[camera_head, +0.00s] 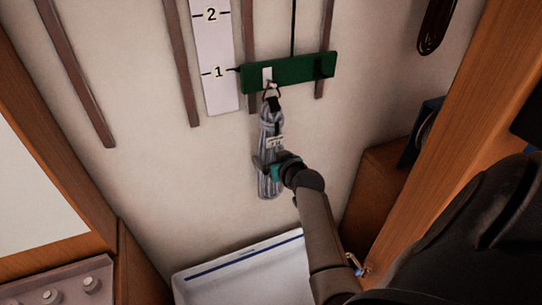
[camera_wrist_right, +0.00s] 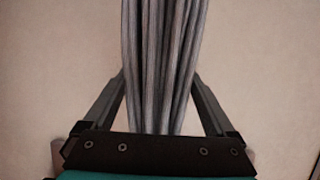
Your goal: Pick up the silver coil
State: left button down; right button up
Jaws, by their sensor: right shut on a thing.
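The silver coil (camera_head: 270,127) hangs upright against the wall in the head view, below a green board (camera_head: 290,72). A ring at its top meets a white hook (camera_head: 267,75) on the board. A small pale label sits around its middle. My right gripper (camera_head: 269,166) is shut on the lower part of the coil. In the right wrist view the coil's grey strands (camera_wrist_right: 160,65) run down between the two fingers of my right gripper (camera_wrist_right: 160,105); the fingertips are hidden behind the strands. My left gripper is not in view.
A white scale board (camera_head: 216,50) marked 1 and 2 and several brown strips are on the wall. A white tray (camera_head: 245,262) with a blue stripe lies below. A wooden post (camera_head: 440,130) and a blue object (camera_head: 420,130) stand right of my arm.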

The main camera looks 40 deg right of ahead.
grip_shut()
jog(key=shift+r, duration=0.1)
